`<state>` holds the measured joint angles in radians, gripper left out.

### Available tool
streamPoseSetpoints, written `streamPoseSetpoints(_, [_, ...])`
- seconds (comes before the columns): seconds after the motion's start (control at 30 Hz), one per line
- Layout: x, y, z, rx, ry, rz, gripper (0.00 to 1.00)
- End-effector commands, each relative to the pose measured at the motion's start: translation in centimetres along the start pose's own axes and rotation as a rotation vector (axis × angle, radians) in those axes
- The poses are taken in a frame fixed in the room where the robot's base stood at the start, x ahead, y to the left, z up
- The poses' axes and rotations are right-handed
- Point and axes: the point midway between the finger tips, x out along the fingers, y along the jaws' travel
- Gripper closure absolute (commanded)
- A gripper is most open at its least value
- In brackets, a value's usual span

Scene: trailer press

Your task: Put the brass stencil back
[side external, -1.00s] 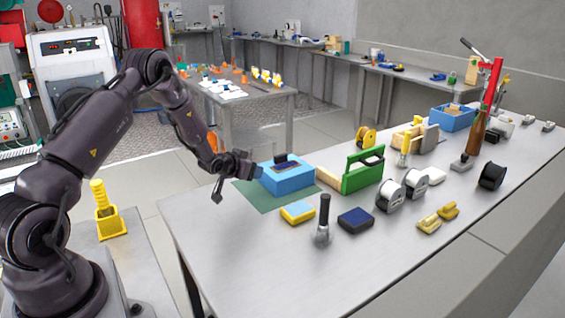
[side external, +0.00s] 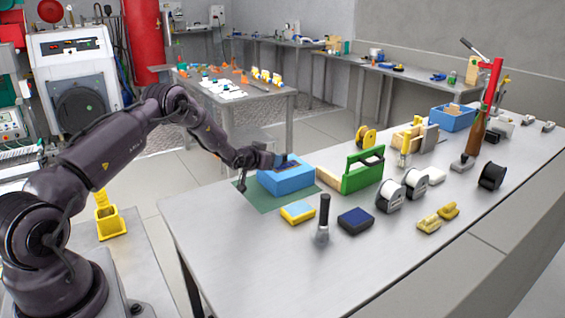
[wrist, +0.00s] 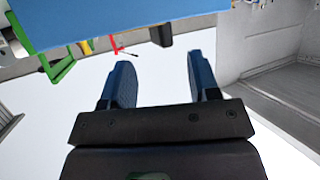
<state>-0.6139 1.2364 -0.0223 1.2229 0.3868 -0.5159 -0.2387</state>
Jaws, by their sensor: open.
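I cannot pick out the brass stencil with certainty; two small yellow pieces (side external: 428,224) lie at the table's front right, too small to identify. My gripper (side external: 276,160) is at the upper back left of a blue box (side external: 289,183), which stands on a green mat (side external: 262,200). Part of the box top is hidden by my gripper. In the wrist view my gripper (wrist: 162,82) is open, with nothing between its fingers. A blue surface (wrist: 130,22) fills the top of that view, and a small dark piece (wrist: 161,35) shows at its edge.
A green caddy (side external: 362,178) stands close right of the box. A yellow-and-blue block (side external: 298,213), a dark-handled brush (side external: 323,222), a dark blue pad (side external: 356,220) and white spools (side external: 389,195) lie in front. A red lever press (side external: 490,90) stands farther back. The table's left front is bare.

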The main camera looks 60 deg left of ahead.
Motion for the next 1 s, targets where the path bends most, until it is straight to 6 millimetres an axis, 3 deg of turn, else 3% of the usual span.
streamPoseSetpoints(0.4, [4.1,-0.3,-0.6,-0.001,0.0,0.001,0.44])
streamPoseSetpoints(0.83, [4.8,-0.4,-0.7,-0.001,0.0,-0.001,0.44])
streamPoseSetpoints(1.0, [4.8,-0.4,-0.7,0.0,0.0,-0.001,0.81])
